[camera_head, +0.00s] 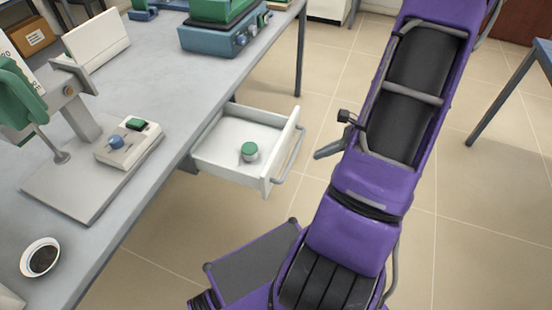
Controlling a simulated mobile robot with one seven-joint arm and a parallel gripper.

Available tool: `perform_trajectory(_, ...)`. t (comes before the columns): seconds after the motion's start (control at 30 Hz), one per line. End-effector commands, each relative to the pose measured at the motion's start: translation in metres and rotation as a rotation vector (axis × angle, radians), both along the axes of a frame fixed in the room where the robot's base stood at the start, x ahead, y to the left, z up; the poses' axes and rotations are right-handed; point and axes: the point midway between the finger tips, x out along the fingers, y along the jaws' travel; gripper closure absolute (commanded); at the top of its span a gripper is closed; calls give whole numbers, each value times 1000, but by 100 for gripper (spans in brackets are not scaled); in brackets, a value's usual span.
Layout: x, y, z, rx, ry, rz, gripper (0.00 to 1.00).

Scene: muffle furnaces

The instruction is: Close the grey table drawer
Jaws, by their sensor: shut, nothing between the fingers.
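The table drawer (222,172) is pulled well out from under the grey table (185,120). Its inside is white, and its pale front panel (281,152) carries a grey bar handle (290,154) facing right. A small white jar with a green lid (250,151) stands inside the drawer. My gripper (320,154) shows partly from behind my purple arm, just right of the handle and apart from it. Its grey fingers point left towards the drawer front and look shut and empty. The rest of it is hidden behind the arm.
On the table are a stand with a white control box (129,146), a bowl of dark material (41,258) and a blue-green device (222,35). Another table (510,90) stands at the far right. The tiled floor right of the drawer is mostly clear.

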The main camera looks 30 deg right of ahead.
Motion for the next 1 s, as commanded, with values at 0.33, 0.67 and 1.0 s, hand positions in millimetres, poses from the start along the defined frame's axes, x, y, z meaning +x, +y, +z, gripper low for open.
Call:
perform_trajectory(0.33, 7, 10, -17, 59, -31, -64, 100)
perform_trajectory(0.67, 45, 40, -67, 58, -29, -62, 100)
perform_trajectory(1.0, 80, 66, -74, 54, -31, -63, 100)
